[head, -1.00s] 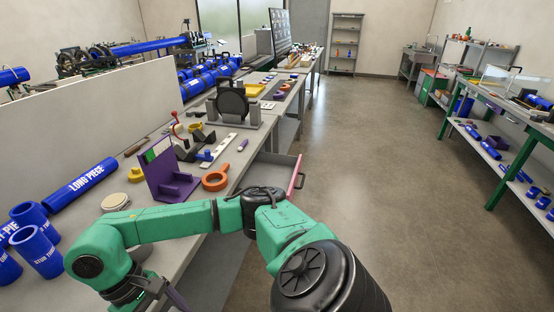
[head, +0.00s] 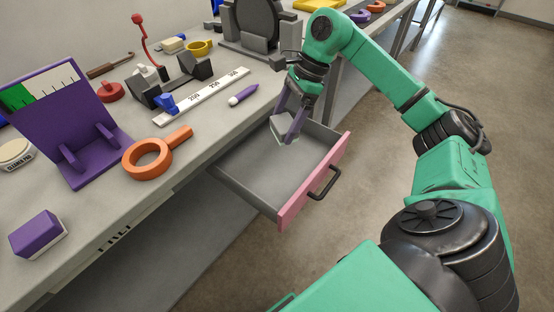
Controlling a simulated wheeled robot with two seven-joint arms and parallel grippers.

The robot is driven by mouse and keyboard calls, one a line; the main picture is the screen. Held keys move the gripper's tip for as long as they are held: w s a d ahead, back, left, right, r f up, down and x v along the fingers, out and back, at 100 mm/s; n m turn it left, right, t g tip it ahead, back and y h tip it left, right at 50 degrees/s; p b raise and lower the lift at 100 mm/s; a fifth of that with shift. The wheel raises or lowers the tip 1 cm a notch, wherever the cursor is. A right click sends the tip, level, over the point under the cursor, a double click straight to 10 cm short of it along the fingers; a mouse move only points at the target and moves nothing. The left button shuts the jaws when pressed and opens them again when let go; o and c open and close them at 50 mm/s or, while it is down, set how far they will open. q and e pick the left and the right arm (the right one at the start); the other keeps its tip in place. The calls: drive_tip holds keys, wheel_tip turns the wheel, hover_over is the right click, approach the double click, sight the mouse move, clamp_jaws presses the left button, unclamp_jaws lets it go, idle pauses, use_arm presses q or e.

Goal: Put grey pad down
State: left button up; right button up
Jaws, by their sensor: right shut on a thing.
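My right gripper (head: 291,126) reaches in from the right and points down over the back of the open drawer (head: 251,180). Its purple-grey fingers are shut on a small light grey pad (head: 279,131). The pad is tilted and close to the drawer's back edge, under the bench edge. I cannot tell whether it touches the drawer. The visible drawer floor is bare grey, and its front is pink with a dark handle (head: 323,182). My left gripper is not in view.
The floor right of the drawer is clear.

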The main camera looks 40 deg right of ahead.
drive_tip(key=w+d+m+t+h+b, duration=0.1)
drive_tip(key=d+m+t+h+b, duration=0.15)
drive_tip(key=d+m+b, duration=0.4)
use_arm(q)
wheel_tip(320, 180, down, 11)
drive_tip(key=b, duration=0.2)
use_arm(e)
drive_tip(key=m+y, duration=0.1)
hover_over(287, 169)
drive_tip(key=s+d, duration=0.1)
wheel_tip(287, 169, down, 8)
drive_tip(key=f+b, duration=0.1)
drive_tip(key=f, duration=0.4)
drive_tip(key=f+b, duration=0.2)
drive_tip(key=f, duration=0.3)
drive_tip(key=shift+s+a+f, duration=0.1)
drive_tip(key=shift+s+f, duration=0.1)
drive_tip(key=shift+f, duration=0.05)
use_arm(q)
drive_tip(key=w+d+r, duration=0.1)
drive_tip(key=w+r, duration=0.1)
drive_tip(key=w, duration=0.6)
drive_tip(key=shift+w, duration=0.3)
use_arm(e)
drive_tip(key=shift+f, duration=0.25)
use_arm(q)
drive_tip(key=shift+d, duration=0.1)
